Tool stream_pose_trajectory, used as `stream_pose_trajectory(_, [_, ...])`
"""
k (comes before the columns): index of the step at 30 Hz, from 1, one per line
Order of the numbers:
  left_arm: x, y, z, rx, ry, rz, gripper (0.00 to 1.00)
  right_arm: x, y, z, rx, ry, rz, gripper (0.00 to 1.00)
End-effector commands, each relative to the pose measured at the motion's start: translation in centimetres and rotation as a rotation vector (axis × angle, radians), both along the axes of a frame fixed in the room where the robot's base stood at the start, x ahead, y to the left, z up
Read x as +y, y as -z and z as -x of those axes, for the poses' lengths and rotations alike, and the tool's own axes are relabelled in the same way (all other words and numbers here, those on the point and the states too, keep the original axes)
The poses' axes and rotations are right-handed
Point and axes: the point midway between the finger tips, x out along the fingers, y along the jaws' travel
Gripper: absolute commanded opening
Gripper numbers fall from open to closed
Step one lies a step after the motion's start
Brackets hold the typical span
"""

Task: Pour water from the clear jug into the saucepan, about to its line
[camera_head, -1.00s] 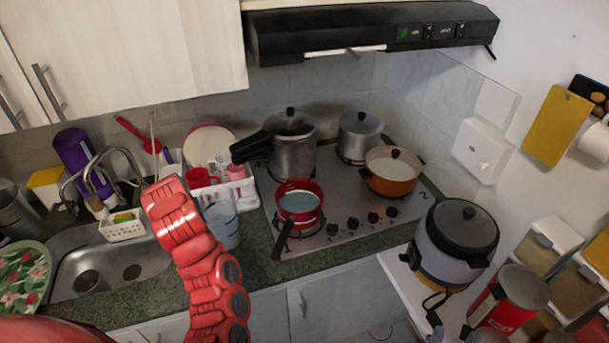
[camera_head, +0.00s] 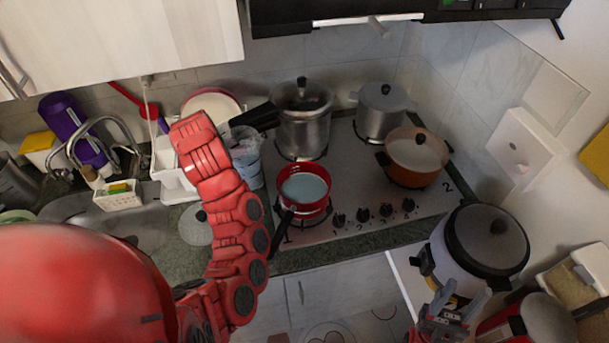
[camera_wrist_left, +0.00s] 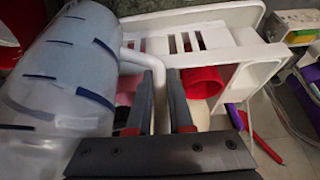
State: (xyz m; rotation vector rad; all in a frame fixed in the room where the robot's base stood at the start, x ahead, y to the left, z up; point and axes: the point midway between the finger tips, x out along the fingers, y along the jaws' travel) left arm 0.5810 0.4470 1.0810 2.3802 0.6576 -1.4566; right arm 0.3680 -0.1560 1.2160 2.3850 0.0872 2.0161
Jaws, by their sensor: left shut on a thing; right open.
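The clear jug (camera_head: 246,158) has a bluish tint and stands out just right of my left arm, left of the saucepan and apart from it. It looks about upright. In the left wrist view the jug (camera_wrist_left: 75,65) shows blue marks on its wall, and my left gripper (camera_wrist_left: 158,100) is shut on its pale handle. In the head view my arm hides that gripper. The red saucepan (camera_head: 304,190) sits on the front left of the stove, handle toward the front; its inside looks pale blue. Its line cannot be made out. My right gripper (camera_head: 446,318) is open and empty at the lower right.
A pressure cooker (camera_head: 303,125), a steel pot (camera_head: 383,112) and an orange pot (camera_head: 414,158) stand on the stove (camera_head: 352,190). A white dish rack (camera_head: 172,178) is behind my left arm. A lid (camera_head: 196,228) lies on the counter. A rice cooker (camera_head: 480,245) stands at right.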

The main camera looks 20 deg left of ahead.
Motion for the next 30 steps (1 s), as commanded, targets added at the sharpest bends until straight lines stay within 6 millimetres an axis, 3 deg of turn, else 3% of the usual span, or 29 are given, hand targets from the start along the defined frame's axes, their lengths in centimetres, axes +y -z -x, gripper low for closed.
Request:
stream_pose_trajectory(11, [-0.5,1.4,-0.2,0.027,0.005,-0.142,0.00,0.0,3.8,0.0,0.000,0.000,0.000,0.50])
stream_pose_trajectory(18, [-1.0,1.1,-0.4,0.049,0.003,-0.259,0.00,0.0,5.9,0.0,0.000,0.000,0.000,0.50])
stream_pose_trajectory(30, [-2.3,-0.8,-0.5,0.099,0.004,-0.452,0.00,0.0,3.7,0.0,0.000,0.000,0.000,0.50])
